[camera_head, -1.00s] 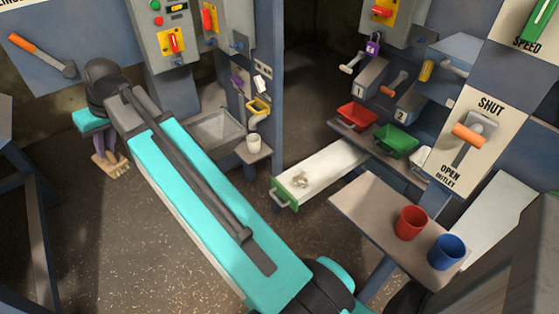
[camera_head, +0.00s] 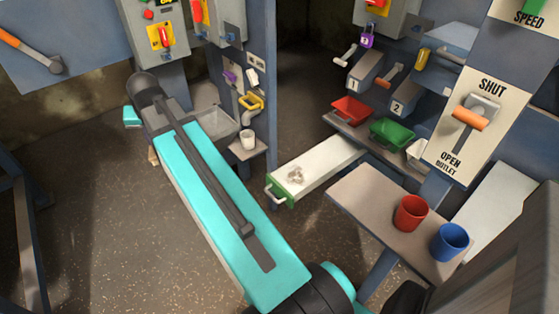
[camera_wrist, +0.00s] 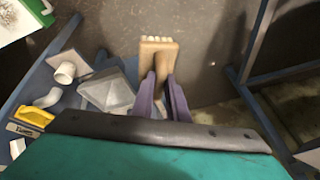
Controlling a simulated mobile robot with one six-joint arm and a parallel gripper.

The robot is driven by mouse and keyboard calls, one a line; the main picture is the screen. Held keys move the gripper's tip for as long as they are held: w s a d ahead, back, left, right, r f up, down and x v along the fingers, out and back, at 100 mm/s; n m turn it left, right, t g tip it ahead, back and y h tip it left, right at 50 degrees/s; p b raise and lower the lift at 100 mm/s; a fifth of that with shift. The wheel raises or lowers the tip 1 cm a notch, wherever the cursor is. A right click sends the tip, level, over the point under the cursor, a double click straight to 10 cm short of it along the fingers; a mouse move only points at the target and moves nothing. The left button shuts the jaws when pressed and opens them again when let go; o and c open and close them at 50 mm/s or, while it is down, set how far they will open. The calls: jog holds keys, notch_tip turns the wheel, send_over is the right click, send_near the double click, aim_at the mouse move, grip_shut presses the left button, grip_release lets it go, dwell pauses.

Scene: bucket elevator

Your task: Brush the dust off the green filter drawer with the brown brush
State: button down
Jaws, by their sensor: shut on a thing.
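The green filter drawer (camera_head: 279,190) is pulled out, with a green front, a handle and a long white top. A small grey clump of dust (camera_head: 296,177) lies on it. In the wrist view a corner of the drawer (camera_wrist: 38,10) shows at the top left. My gripper (camera_wrist: 160,82), with purple fingers, is shut on the brown brush (camera_wrist: 157,52), whose pale bristles point away from the wrist. In the head view my arm hides the gripper, and only a sliver of the brush (camera_head: 153,157) shows left of it. The brush is apart from the drawer.
A small shelf with a white cup (camera_head: 248,139) and a grey hopper (camera_wrist: 108,91) stand between my gripper and the drawer. A table (camera_head: 345,190) with a red cup (camera_head: 410,213) and a blue cup (camera_head: 450,242) is right of the drawer. Floor left of my arm is clear.

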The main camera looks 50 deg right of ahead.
jog(key=s+d+f+m+g+h+b, duration=0.1)
jog(key=s+d+f+m+b, duration=0.2)
jog(key=d, duration=0.4)
jog(key=s+d+f+m+g+h, duration=0.1)
jog(key=s+d+f+m, duration=0.1)
jog(key=d+f+m, duration=0.4)
jog(key=s+d+f+m+g+h+b, duration=0.1)
jog(key=s+d+f+m+h+b, duration=0.2)
jog(key=d, duration=0.5)
jog(key=s+d+f+m+g+y+b, duration=0.1)
jog(key=s+d+f+m+g+b, duration=0.1)
jog(key=s+d+f+m, duration=0.3)
jog(key=s+d+f+m+g+b, duration=0.2)
jog(key=s+d+f+m, duration=0.3)
jog(key=s+d, duration=0.5)
notch_tip(320, 180, down, 2)
jog(key=shift+d+f+m+g+y, duration=0.1)
jog(key=shift+d+m+g+y, duration=0.25)
jog(key=shift+d, duration=0.7)
jog(key=shift+b, duration=0.3)
